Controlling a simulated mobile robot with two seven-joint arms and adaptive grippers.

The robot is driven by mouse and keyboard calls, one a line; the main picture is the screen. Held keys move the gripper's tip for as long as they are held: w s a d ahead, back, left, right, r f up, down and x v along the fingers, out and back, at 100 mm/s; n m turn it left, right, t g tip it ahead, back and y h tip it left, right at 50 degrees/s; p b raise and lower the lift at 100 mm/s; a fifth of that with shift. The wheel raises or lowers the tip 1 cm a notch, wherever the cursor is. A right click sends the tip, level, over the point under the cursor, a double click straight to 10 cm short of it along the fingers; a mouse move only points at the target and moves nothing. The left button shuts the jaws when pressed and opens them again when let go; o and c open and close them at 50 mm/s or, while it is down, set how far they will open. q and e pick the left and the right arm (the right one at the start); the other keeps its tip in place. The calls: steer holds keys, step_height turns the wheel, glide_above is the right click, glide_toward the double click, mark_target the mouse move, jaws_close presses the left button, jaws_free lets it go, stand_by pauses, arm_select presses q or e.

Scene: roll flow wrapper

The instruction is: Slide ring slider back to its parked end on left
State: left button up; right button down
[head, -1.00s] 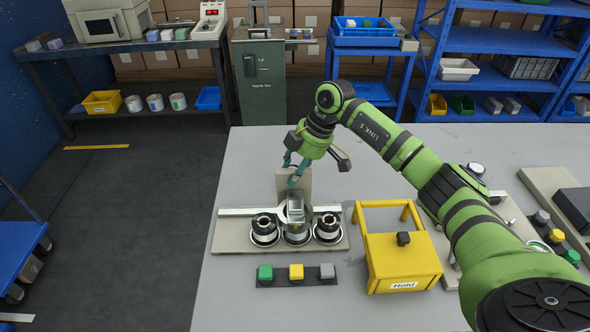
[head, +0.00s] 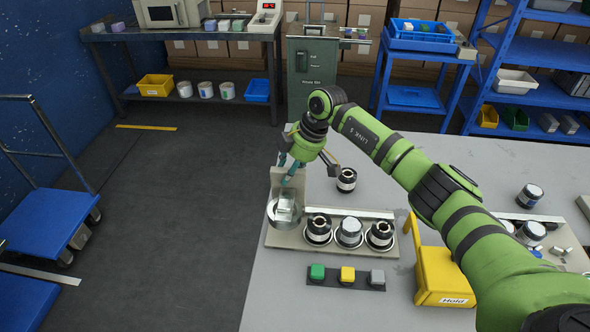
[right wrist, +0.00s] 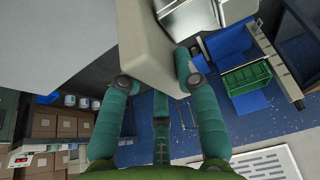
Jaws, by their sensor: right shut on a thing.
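The ring slider (head: 285,209) is a silver ring with a beige upright block (head: 290,183). It stands at the left end of the beige base plate (head: 330,252), left of the rail's visible stretch (head: 350,212). My right gripper (head: 286,181) is shut on the upright block from above. In the right wrist view its fingers (right wrist: 158,84) close around the pale block (right wrist: 165,50). Three rolls stand in a row on the plate: a left roll (head: 319,228), a silver-topped middle roll (head: 349,231) and a right roll (head: 380,235). My left gripper is not in view.
Green (head: 317,272), yellow (head: 347,275) and grey (head: 377,278) buttons sit in front of the plate. A yellow "Hold" box (head: 443,275) stands to the right, partly behind my arm. A loose roll (head: 346,179) stands behind the plate. The table's left edge is close to the slider.

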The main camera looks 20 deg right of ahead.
steer(key=shift+a, duration=0.1)
steer(key=c, duration=0.9)
jaws_free()
steer(key=shift+a, duration=0.1)
steer(key=shift+w, duration=0.1)
steer(key=shift+r, duration=0.1)
steer(key=v, duration=1.2)
